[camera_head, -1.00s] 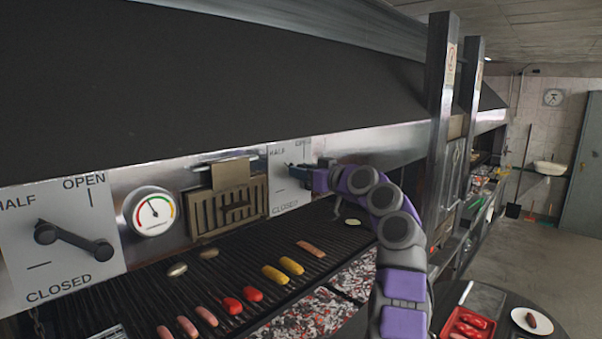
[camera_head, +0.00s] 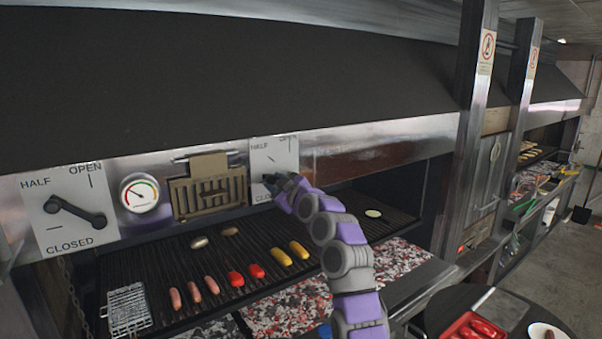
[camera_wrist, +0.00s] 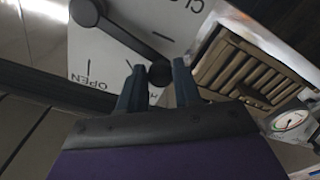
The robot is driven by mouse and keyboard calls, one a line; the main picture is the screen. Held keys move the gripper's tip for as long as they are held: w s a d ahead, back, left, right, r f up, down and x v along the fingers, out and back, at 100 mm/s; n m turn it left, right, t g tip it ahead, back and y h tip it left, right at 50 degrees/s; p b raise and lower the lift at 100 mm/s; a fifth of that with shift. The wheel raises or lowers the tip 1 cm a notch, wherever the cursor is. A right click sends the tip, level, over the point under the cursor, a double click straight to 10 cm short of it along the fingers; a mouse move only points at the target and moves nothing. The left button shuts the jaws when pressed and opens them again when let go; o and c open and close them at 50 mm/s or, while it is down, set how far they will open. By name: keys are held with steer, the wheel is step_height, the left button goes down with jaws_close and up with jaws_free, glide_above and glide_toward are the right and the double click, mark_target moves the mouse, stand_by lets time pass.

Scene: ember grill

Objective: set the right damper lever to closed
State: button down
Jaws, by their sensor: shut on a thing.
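The right damper plate (camera_head: 280,155) is white, with HALF, OPEN and CLOSED printed on it. Its dark lever (camera_wrist: 125,42) shows in the wrist view, which is turned nearly upside down. The lever runs diagonally from a large round pivot to a knob (camera_wrist: 160,72), pointing toward the HALF side. My gripper (camera_wrist: 161,78) has one finger on each side of the knob and is shut on it. In the head view my gripper (camera_head: 272,181) reaches the lower part of the plate and hides most of the lever.
A left damper plate (camera_head: 84,178) with its own lever, a gauge (camera_head: 139,194) and a brass vent (camera_head: 210,190) line the hood front. Below is the grill (camera_head: 180,262) with sausages and vegetables. A metal post (camera_head: 474,120) stands right of my arm. A round table (camera_head: 436,315) is lower right.

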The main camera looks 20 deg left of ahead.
steer(key=shift+a+f+n, duration=0.1)
steer(key=shift+f+n, duration=1)
steer(key=shift+s, duration=0.1)
